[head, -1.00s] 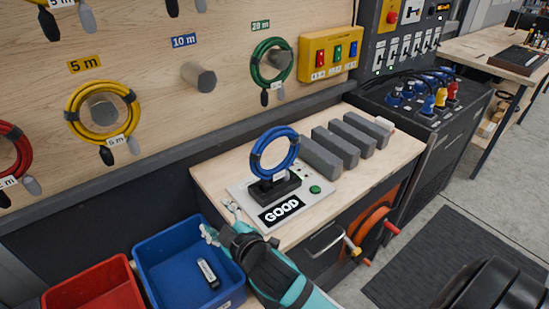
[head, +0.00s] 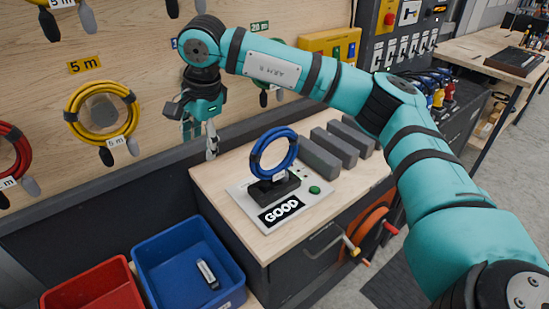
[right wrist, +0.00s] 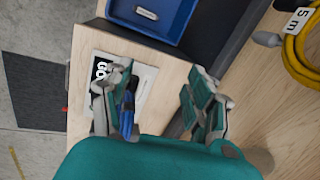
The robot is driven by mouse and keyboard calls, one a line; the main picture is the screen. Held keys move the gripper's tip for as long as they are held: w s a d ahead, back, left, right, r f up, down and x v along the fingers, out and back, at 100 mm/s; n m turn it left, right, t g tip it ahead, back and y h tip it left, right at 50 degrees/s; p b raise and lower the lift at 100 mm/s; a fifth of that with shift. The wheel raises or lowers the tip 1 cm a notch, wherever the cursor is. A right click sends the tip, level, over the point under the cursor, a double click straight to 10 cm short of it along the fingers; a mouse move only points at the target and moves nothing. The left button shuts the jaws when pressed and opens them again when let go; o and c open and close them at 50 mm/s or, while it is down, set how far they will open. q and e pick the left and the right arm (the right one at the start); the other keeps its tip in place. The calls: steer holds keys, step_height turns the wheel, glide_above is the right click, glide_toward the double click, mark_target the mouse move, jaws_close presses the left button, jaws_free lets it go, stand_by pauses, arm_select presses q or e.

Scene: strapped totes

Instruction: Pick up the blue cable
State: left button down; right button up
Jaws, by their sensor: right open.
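The blue cable (head: 273,152) is a coiled loop standing upright in a black holder (head: 273,188) on a pale test panel marked GOOD. My right gripper (head: 211,150) points down behind and to the left of the cable in the head view, apart from it. In the right wrist view the right gripper (right wrist: 165,97) is open, with nothing between its fingers. There the blue cable (right wrist: 127,122) shows edge-on, partly hidden by the left-hand finger; I cannot tell the gap in depth. My left gripper is not in view.
Grey blocks (head: 333,148) stand on the bench right of the cable. A blue bin (head: 180,225) with a small device and a red bin (head: 95,290) are at lower left. A yellow cable (head: 68,118) hangs on the wooden wall, close to my right arm's side.

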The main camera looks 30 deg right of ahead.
steer(key=s+d+r+m+h, duration=0.1)
steer(key=d+r+h, duration=0.25)
steer(key=d, duration=0.35)
steer(key=d+r+m+h, duration=0.1)
steer(key=d+r+h, duration=0.1)
steer(key=d+r, duration=0.4)
steer(key=p, duration=0.2)
glide_toward(275, 130)
steer(key=x, duration=0.5)
steer(key=p+x, duration=0.2)
steer(key=x, duration=0.2)
steer(key=shift+s+f+p, duration=0.1)
steer(key=shift+f+p, duration=0.15)
steer(key=shift+p, duration=0.05)
steer(key=shift+d+f, duration=0.2)
steer(key=shift+f, duration=0.3)
steer(key=shift+a, duration=0.1)
jaws_close()
steer(key=shift+w+r, duration=0.15)
steer(key=shift+w, duration=0.05)
